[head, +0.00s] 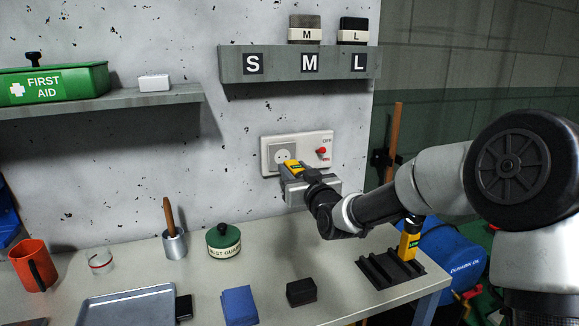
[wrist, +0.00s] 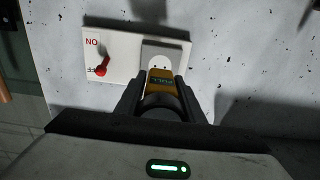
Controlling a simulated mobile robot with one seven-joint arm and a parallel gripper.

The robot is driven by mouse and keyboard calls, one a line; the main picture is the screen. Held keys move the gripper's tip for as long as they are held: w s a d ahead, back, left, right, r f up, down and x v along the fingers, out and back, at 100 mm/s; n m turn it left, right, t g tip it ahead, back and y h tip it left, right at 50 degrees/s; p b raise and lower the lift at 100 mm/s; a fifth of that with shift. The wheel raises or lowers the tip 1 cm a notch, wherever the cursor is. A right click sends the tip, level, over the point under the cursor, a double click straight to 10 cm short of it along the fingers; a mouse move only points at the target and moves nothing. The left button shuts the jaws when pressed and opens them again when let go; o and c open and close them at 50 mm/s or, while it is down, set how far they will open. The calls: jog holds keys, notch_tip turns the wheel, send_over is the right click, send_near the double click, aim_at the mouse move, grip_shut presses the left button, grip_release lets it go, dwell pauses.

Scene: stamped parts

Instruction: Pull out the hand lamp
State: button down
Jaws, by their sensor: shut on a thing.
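My gripper (head: 294,171) is shut on a yellow plug-like block (head: 291,164) with a dark label, in front of the wall socket. The block also shows between the fingers in the wrist view (wrist: 162,80), its lettering upside down. The round white socket (head: 281,155) is at the left of a white wall plate; its small holes show bare just beyond the block in the wrist view (wrist: 160,57). I cannot judge the gap exactly. A second yellow-and-black piece (head: 409,238) stands upright in a black ribbed rack (head: 378,272). I cannot tell which piece is the hand lamp's.
A red switch (head: 322,151) marked OFF and ON is right of the socket. A shelf (head: 300,66) lettered S, M, L is above.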

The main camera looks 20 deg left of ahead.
jog(key=c, duration=1.1)
grip_release()
